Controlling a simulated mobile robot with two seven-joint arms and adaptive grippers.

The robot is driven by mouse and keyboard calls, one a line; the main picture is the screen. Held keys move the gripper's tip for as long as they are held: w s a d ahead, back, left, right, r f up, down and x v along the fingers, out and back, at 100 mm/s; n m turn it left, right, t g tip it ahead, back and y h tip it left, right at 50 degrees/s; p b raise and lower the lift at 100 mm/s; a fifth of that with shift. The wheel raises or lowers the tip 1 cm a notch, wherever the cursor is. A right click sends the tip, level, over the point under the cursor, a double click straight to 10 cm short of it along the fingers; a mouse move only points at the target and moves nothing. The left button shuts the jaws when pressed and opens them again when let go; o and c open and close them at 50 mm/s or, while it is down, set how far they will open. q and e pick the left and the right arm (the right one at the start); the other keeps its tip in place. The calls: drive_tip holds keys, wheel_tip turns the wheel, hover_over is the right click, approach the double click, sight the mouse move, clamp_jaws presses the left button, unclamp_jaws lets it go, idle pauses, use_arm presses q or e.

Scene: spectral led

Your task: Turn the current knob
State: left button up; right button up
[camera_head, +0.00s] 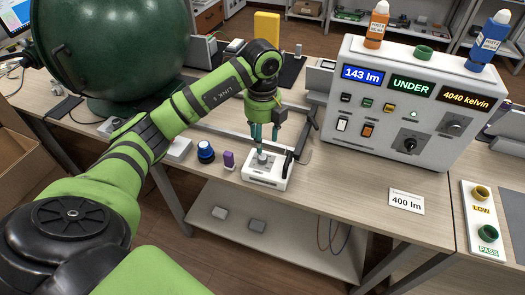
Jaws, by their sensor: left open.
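A white instrument box (350,72) stands at the right of the bench. It has two knobs on dark plates low on its front, a larger lower knob (410,144) and a smaller upper knob (454,126). Their labels are too small to read, so I cannot tell which is the current knob. Its displays read 143 lm, UNDER and 4040 kelvin. My left gripper (265,141) points down, open, over a small white fixture (256,180) with a grey post, well left of the knobs. I cannot tell if the fingers touch the post. My right gripper is out of view.
A large green sphere (110,45) stands at the back left. A blue knob-like piece (205,151) and a purple piece (228,160) lie left of the fixture. A 400 lm card (406,200) lies before the box. A LOW/PASS tray (466,212) is at the right.

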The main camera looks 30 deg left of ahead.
sight(262, 156)
use_arm(q)
wheel_tip(262, 156, down, 7)
drive_tip(key=shift+r+p, duration=0.1)
drive_tip(key=shift+p, duration=0.45)
drive_tip(key=shift+c, duration=0.4)
clamp_jaws()
